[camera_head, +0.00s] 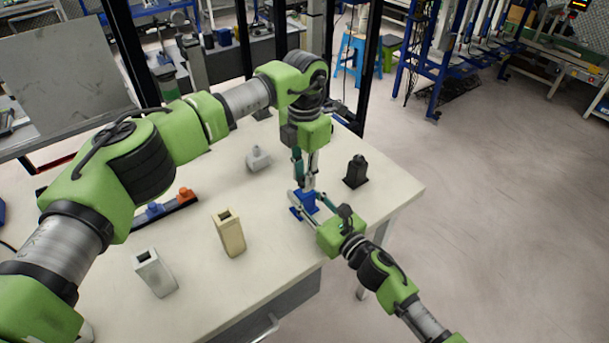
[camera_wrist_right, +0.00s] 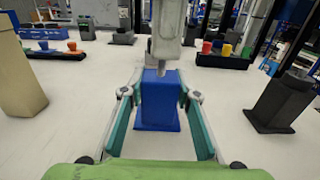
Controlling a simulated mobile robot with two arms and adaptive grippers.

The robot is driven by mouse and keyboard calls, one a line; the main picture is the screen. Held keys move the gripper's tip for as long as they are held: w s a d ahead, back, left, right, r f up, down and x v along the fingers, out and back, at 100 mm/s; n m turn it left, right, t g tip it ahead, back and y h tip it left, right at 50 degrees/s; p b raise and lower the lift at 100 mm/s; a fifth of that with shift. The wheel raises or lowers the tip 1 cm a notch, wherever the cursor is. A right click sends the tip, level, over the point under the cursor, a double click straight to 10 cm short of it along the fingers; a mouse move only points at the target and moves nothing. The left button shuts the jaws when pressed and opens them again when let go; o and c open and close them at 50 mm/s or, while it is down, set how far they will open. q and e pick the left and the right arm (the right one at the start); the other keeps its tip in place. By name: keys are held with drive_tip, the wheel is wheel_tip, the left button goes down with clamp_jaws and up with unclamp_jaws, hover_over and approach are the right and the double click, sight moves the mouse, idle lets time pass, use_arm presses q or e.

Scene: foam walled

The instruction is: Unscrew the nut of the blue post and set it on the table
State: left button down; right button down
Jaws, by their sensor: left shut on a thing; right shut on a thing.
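The blue post (camera_head: 310,203) stands upright near the right part of the table. It fills the middle of the right wrist view (camera_wrist_right: 158,105). My right gripper (camera_wrist_right: 158,95) has its fingers on both sides of the post and is shut on it, reaching in from the front right. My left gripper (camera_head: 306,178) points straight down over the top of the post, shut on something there. Its lower end also shows above the post in the right wrist view (camera_wrist_right: 166,40). The nut is hidden by the left fingers, so I cannot tell how it sits on the post.
A black post (camera_head: 356,172) stands close to the right and a grey post (camera_head: 258,160) behind to the left. A beige square holder (camera_head: 229,236) and a pale grey one (camera_head: 155,274) stand at front left. A rack (camera_head: 170,208) holds blue and orange pieces. The table front is bare.

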use_arm(q)
drive_tip(key=shift+r, duration=0.1)
drive_tip(key=shift+r, duration=1.9)
use_arm(e)
drive_tip(key=c, duration=1.5)
unclamp_jaws()
drive_tip(key=shift+o, duration=0.2)
